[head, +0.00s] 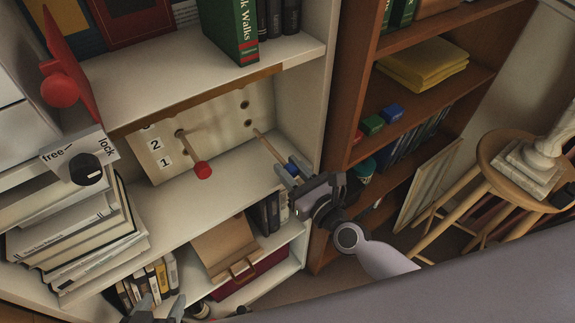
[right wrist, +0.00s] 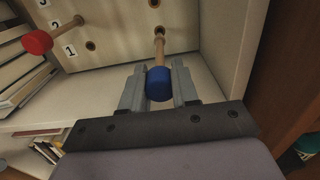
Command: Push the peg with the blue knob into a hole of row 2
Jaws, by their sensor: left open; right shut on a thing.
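The pale hole board (head: 222,112) stands on a shelf, with labels 1, 2 and 3 from bottom to top. My right gripper (head: 291,170) is shut on the blue knob (right wrist: 159,84). The blue-knob peg's wooden shaft (head: 268,146) points at the board. Its tip is close to the right hole of row 1 (head: 248,123), apart from it in the head view. The right hole of row 2 (head: 245,104) is empty. A red-knob peg (head: 203,171) sticks out of the left hole of row 2. My left gripper (head: 164,303) is open and empty at the bottom edge.
The shelf's right side wall (head: 308,105) stands close beside my right gripper. A stack of books (head: 88,235) and a free/lock dial (head: 85,168) are at the left. A brown folder (head: 225,247) and a red box (head: 250,285) lie below. The shelf before the board is clear.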

